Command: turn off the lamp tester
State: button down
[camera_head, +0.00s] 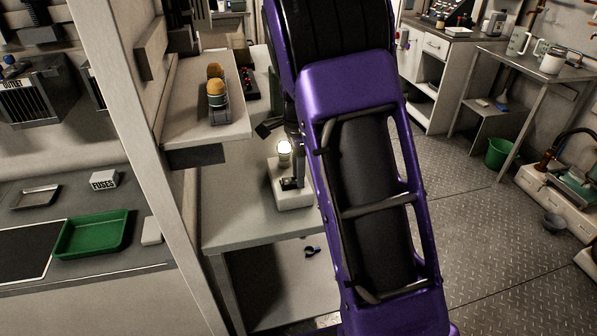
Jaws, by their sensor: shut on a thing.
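The lamp tester (291,199) is a pale box on the grey bench, left of my purple arm. Its round bulb (284,147) glows bright white on top. My gripper (291,183) reaches down at the tester's right side, mostly hidden behind my arm. Its fingertips are shut on a small dark part at the tester's front, which looks like its switch. The fingers cover that part, so I cannot tell its position.
A raised shelf (200,133) with two orange-topped items (217,92) stands close to the left. A pale upright post (130,130) stands further left. A green tray (92,235) lies on the left counter. The floor (470,235) at right is open.

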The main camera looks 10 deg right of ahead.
jog(key=shift+a+r+h+p, duration=0.3)
jog(key=shift+h+p, duration=0.2)
jog(key=shift+p, duration=0.4)
jog(key=shift+a+f+h+p, duration=0.1)
jog(key=shift+h+p, duration=0.55)
jog(key=shift+h, duration=0.35)
jog(key=c, duration=0.5)
grip_release()
jog(key=shift+f, duration=0.1)
